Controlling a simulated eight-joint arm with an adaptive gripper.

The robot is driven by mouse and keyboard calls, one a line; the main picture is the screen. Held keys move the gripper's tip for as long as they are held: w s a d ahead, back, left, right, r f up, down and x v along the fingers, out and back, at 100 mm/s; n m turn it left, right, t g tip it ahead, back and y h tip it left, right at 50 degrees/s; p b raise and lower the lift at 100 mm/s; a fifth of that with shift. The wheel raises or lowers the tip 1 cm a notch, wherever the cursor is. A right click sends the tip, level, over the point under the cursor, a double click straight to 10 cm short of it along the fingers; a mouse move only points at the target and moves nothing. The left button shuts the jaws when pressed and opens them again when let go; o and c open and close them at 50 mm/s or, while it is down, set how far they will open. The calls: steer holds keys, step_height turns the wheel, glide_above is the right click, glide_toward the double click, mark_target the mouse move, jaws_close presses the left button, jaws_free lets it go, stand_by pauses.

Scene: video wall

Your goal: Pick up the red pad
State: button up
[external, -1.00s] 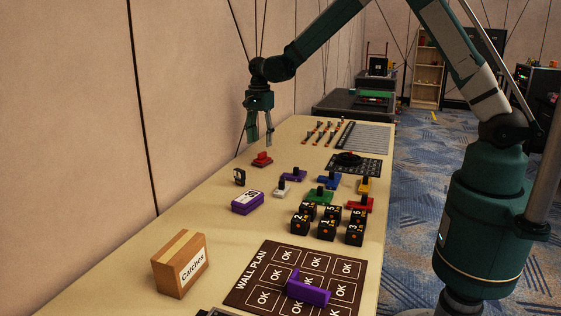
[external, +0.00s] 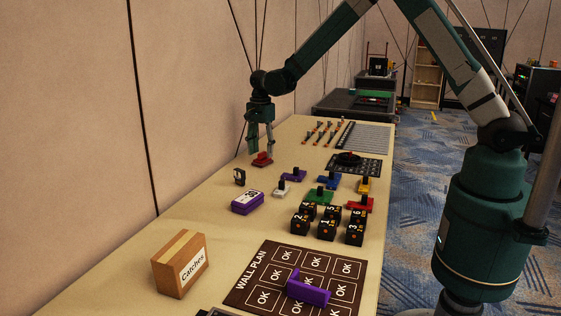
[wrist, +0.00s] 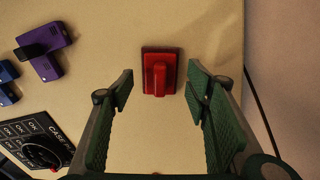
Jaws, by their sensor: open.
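The red pad (external: 262,160) lies flat on the table near the wall side in the external view. It has a raised red grip on top. In the wrist view the red pad (wrist: 148,68) sits centred between my two fingers and a little beyond their tips. My gripper (external: 261,150) points down at the pad with a finger on either side of it. In the wrist view my gripper (wrist: 160,85) is open and empty, with clear table between each finger and the pad. I cannot tell whether the fingertips touch the table.
A purple pad (wrist: 44,47) and a dark dial board (wrist: 35,140) lie to the left in the wrist view. In the external view, a small dark item (external: 239,176), a purple box (external: 247,202) and several black numbered cubes (external: 327,226) stand nearer the camera. The wall (external: 200,90) is close on the left.

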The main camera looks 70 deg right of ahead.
steer(key=shift+f, duration=1.15)
steer(key=shift+c, duration=0.5)
steer(key=c, duration=0.9)
